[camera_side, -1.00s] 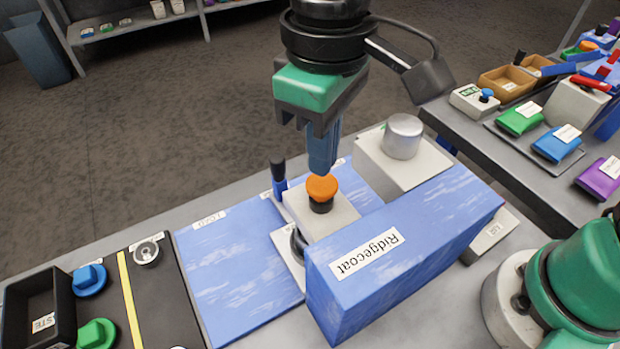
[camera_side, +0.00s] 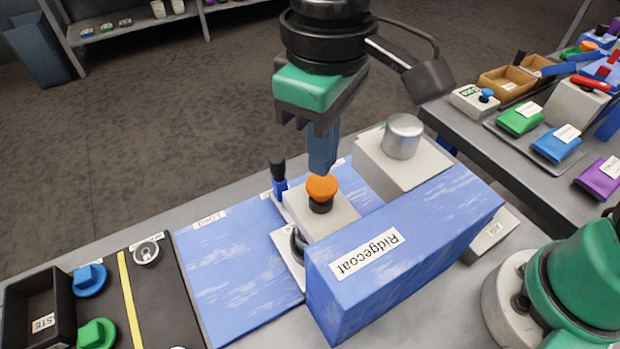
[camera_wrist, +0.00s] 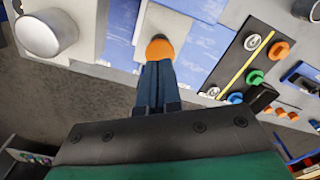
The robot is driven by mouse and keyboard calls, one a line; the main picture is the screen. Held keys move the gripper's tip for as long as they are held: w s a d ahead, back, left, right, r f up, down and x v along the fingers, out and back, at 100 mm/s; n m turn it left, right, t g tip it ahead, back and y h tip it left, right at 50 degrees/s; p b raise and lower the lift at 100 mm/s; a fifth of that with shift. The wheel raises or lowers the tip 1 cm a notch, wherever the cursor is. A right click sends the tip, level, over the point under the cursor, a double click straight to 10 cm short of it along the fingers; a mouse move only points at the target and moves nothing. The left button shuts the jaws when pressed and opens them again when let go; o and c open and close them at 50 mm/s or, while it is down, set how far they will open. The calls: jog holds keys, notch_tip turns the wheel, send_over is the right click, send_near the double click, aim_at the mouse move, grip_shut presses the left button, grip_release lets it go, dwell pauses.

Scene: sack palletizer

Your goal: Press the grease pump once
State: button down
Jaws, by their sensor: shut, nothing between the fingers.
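The grease pump appears to be the grey box (camera_side: 330,218) with an orange mushroom button (camera_side: 322,188) on a dark collar; no label on it is readable. My gripper (camera_side: 322,172) is shut and empty, its blue fingers pointing down with the tips right at the top of the orange button in the side view. Whether they touch it I cannot tell. In the wrist view the shut fingertips (camera_wrist: 158,66) overlap the lower edge of the orange button (camera_wrist: 160,48), hiding part of it.
A long blue box labelled Ridgecoat (camera_side: 400,250) stands close in front of the pump. A grey block with a metal cylinder (camera_side: 403,137) is behind right, and a dark-topped blue lever (camera_side: 279,178) is at left. The blue panel (camera_side: 235,265) at left is clear.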

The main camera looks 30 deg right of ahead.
aim_at(322, 183)
jog(key=shift+f, duration=0.1)
jog(key=shift+f, duration=1.65)
jog(key=shift+r, duration=1.35)
notch_tip(322, 183, up, 7)
